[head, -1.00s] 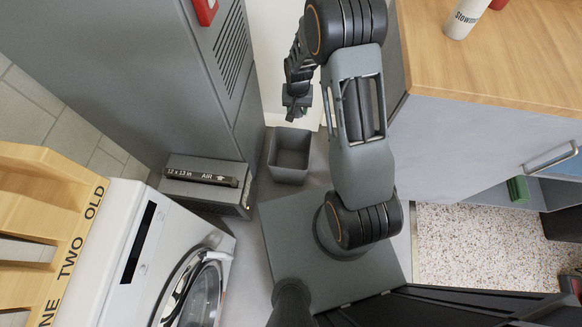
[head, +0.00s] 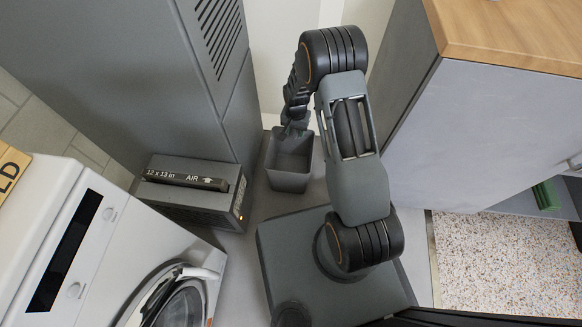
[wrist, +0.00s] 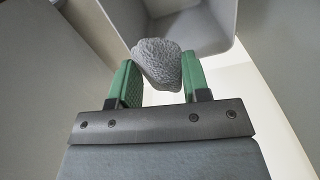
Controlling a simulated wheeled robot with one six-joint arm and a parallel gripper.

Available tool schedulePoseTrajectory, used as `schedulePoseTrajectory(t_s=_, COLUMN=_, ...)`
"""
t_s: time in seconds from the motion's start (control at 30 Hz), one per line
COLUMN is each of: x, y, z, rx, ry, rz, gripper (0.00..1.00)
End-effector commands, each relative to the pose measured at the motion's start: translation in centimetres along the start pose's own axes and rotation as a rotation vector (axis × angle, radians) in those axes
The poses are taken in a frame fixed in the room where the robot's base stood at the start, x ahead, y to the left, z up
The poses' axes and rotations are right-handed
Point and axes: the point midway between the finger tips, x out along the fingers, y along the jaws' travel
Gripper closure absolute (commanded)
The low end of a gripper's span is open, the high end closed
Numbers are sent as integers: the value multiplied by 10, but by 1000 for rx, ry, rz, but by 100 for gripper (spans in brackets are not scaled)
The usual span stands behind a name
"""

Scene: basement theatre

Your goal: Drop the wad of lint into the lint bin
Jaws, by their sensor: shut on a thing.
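The wad of lint (wrist: 158,63) is a grey, rough-textured lump. It sits between the green fingers of my gripper (wrist: 160,80) in the wrist view, and the gripper is shut on it. The lint bin (head: 289,180) is a grey open-topped square box on the floor in the head view. Its rim and inside also show behind the lint in the wrist view (wrist: 190,30). In the head view my gripper (head: 294,133) is at the bin's far edge, and the lint cannot be made out there. The visible part of the bin's inside looks empty.
A grey cabinet (head: 150,70) stands left of the bin, with a grey filter box (head: 195,205) at its foot. A white washer (head: 110,250) is at the lower left. A wood-topped counter (head: 480,120) stands to the right.

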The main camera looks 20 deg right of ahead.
Motion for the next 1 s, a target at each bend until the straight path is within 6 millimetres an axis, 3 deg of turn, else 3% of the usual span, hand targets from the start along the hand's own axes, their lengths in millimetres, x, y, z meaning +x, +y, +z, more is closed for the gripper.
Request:
schedulePoseTrajectory(t_s=0.5, x=51, y=0, z=0, rx=-1, ry=0, rz=0, gripper=79)
schedulePoseTrajectory(t_s=0.87, x=54, y=0, z=0, rx=-1, ry=0, rz=0, gripper=79)
schedulePoseTrajectory(t_s=0.9, x=54, y=0, z=0, rx=-1, ry=0, rz=0, gripper=54)
schedulePoseTrajectory(t_s=1.0, x=54, y=0, z=0, rx=-1, ry=0, rz=0, gripper=45)
